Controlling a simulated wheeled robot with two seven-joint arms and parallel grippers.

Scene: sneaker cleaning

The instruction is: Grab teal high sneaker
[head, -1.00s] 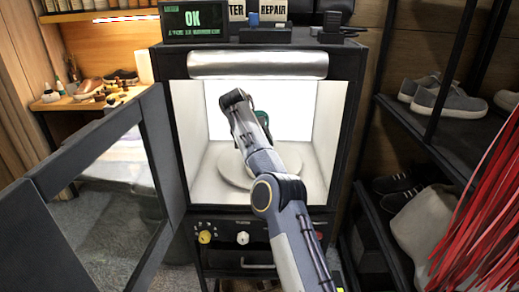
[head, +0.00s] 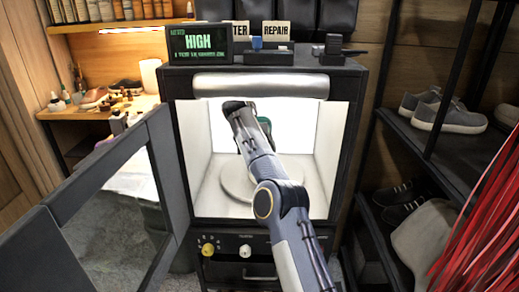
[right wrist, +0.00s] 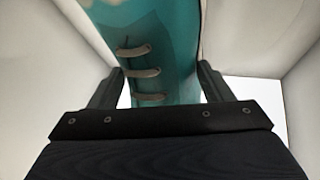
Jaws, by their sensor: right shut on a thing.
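The teal high sneaker (right wrist: 150,55) fills the upper middle of the right wrist view, with its pale laces facing the camera. My right gripper (right wrist: 160,85) is shut on the sneaker, one finger on each side. In the head view my right arm reaches into the lit white box, and the gripper there is hard to make out. Only a small teal part of the sneaker (head: 264,124) shows behind the arm. It appears above the round turntable (head: 238,190). My left gripper is not in view.
The box's glass door (head: 115,205) stands open on the left. A display reading HIGH (head: 198,42) sits on top. A dark rack with grey sneakers (head: 449,117) and red strips (head: 485,225) stand at the right. A lit workbench (head: 95,112) is back left.

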